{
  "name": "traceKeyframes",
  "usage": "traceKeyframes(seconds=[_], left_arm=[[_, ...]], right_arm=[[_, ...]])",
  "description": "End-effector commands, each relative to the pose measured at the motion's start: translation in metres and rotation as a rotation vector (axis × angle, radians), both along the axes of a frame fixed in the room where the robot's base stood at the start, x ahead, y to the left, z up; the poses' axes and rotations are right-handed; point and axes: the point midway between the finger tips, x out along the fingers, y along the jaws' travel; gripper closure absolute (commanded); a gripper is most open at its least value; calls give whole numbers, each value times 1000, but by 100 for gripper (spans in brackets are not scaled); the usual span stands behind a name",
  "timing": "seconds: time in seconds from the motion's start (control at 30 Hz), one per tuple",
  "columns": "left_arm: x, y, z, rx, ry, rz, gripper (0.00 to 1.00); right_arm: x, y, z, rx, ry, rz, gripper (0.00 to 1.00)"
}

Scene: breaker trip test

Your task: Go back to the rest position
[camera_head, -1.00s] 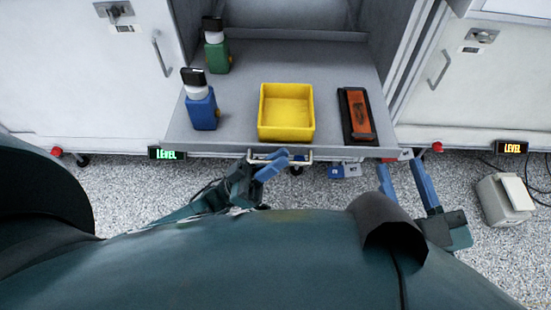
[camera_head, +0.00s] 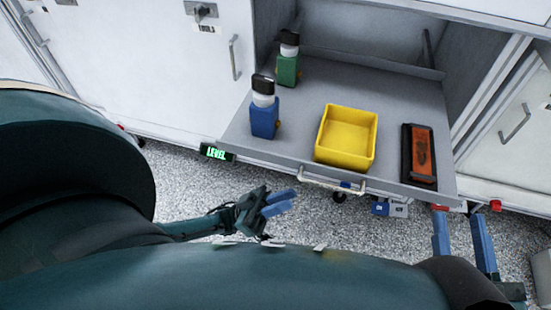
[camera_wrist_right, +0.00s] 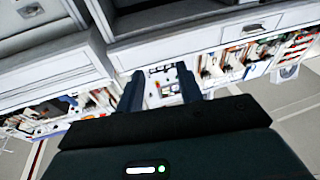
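My left gripper (camera_head: 284,201) is over the speckled floor in front of the pulled-out shelf in the head view. Its two blue fingers point right, look slightly apart and hold nothing. My right gripper (camera_head: 462,238) is at the lower right of the head view, near the shelf's front right corner. Its blue fingers are open with nothing between them. In the right wrist view the fingers of my right gripper (camera_wrist_right: 161,90) also stand apart and empty, with cabinets and shelves beyond. Both grippers are clear of the things on the shelf.
The grey shelf (camera_head: 290,140) bears a blue bottle (camera_head: 265,118), a green bottle (camera_head: 288,68), an empty yellow bin (camera_head: 346,137) and an orange device in a black tray (camera_head: 420,154). A handle (camera_head: 331,183) sticks out at its front. White cabinets (camera_head: 150,70) flank it.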

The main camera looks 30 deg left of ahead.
Motion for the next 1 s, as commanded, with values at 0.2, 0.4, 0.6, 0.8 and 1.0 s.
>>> traceKeyframes(seconds=[0.2, 0.4, 0.6, 0.8, 1.0], left_arm=[[-6, 13, -15, 1, 0, 0, 81], [-7, 15, -15, 0, -1, 0, 81], [-7, 15, -15, 0, -1, 1, 81], [-6, 14, -15, 8, -1, 1, 81], [10, -8, -16, 231, -23, 15, 81]], right_arm=[[1, 2, 1, 6, -6, 10, 64], [1, 2, 7, 11, -18, 15, 64], [1, 2, 6, 12, -17, 15, 64], [1, 3, 0, 13, -2, 12, 64], [32, 1, 13, -70, -117, 50, 64]])
